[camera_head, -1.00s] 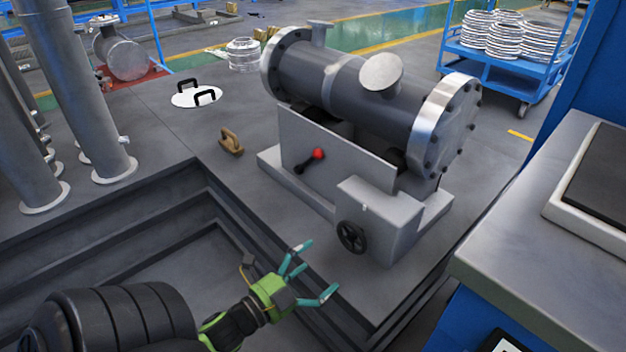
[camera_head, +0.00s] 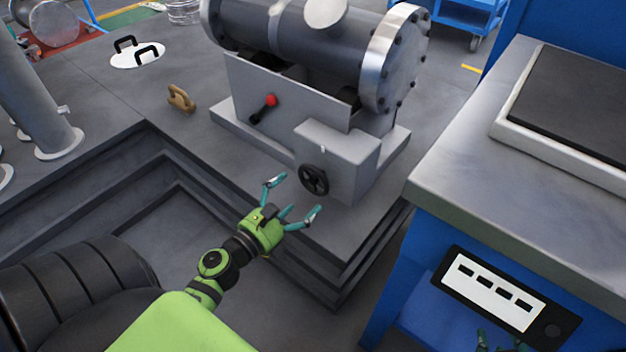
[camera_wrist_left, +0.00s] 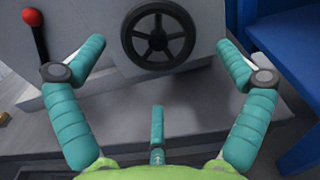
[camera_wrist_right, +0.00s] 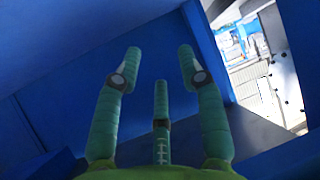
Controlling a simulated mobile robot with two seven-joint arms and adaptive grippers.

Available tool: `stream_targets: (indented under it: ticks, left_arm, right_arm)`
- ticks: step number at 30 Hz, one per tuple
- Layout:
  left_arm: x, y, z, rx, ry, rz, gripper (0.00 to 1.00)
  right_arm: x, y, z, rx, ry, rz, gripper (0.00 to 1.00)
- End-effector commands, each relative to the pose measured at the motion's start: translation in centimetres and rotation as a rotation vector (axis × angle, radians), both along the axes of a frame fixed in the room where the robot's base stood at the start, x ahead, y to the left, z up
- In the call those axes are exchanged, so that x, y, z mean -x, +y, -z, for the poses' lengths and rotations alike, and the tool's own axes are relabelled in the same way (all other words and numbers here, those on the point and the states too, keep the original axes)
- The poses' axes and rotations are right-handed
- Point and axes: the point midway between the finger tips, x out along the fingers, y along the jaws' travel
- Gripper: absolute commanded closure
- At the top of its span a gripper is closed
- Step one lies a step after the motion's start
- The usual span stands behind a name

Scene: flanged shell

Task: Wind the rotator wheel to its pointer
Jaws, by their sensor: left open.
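The rotator wheel (camera_head: 314,180) is a small black spoked handwheel on the front of a grey box under the flanged shell (camera_head: 320,40). It also shows in the left wrist view (camera_wrist_left: 157,35), top centre. A small pale mark (camera_head: 323,149) on the box edge above the wheel may be the pointer; I cannot make out its shape. My left gripper (camera_head: 296,197) is open and empty, in front of and slightly below the wheel, apart from it. My right gripper (camera_wrist_right: 160,52) is open and empty against blue surfaces; only its fingertips show at the head view's bottom edge.
A red-knobbed lever (camera_head: 271,101) sits on the stand left of the wheel. A blue workbench (camera_head: 440,180) with a grey top stands at the right. A stepped pit (camera_head: 170,200) lies at the left. A brown handled block (camera_head: 181,99) and a white lid (camera_head: 137,53) rest on the floor plate.

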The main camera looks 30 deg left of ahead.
Motion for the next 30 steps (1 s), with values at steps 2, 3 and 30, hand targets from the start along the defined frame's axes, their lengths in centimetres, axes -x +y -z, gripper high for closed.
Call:
stream_targets:
  ticks: [2,3,30]
  left_arm:
    - [-1.1,-0.1,-0.2,-0.004,-0.004,0.004,0.0]
    - [-1.7,-0.1,-0.3,-0.004,-0.004,0.003,0.0]
    - [-6.5,-0.6,0.0,0.004,0.001,0.002,0.47]
  right_arm:
    - [0.3,-0.2,0.3,0.008,0.03,0.003,0.6]
    - [0.6,-0.5,0.7,0.015,0.055,0.008,0.6]
    - [2.5,-1.5,2.7,0.039,0.188,0.027,0.6]
